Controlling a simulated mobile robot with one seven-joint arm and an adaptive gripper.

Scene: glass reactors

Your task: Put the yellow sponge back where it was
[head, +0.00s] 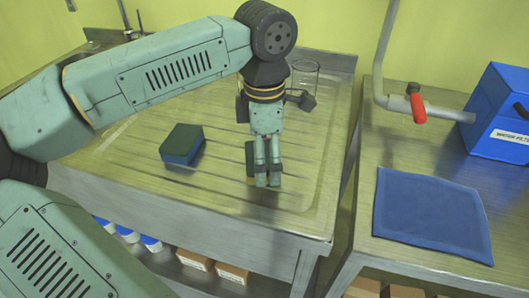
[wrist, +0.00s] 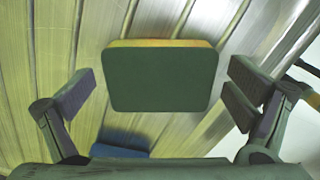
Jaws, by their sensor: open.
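The yellow sponge (wrist: 160,75) lies on the ribbed steel drainboard (head: 120,185). Its dark green scouring side faces up, and a thin yellow edge shows along its far side in the wrist view. In the head view the yellow sponge (head: 250,158) is mostly hidden behind my gripper (head: 267,182). My gripper is open and points down above the sponge. In the wrist view the sponge sits between the two spread fingers, with a gap on each side, and nothing is held.
A blue sponge with a green top (head: 182,146) lies to the left on the drainboard. A glass beaker (head: 304,75) stands behind my gripper. On the right bench are a blue cloth (head: 432,214), a blue box (head: 500,115) and a pipe with a red valve handle (head: 418,107).

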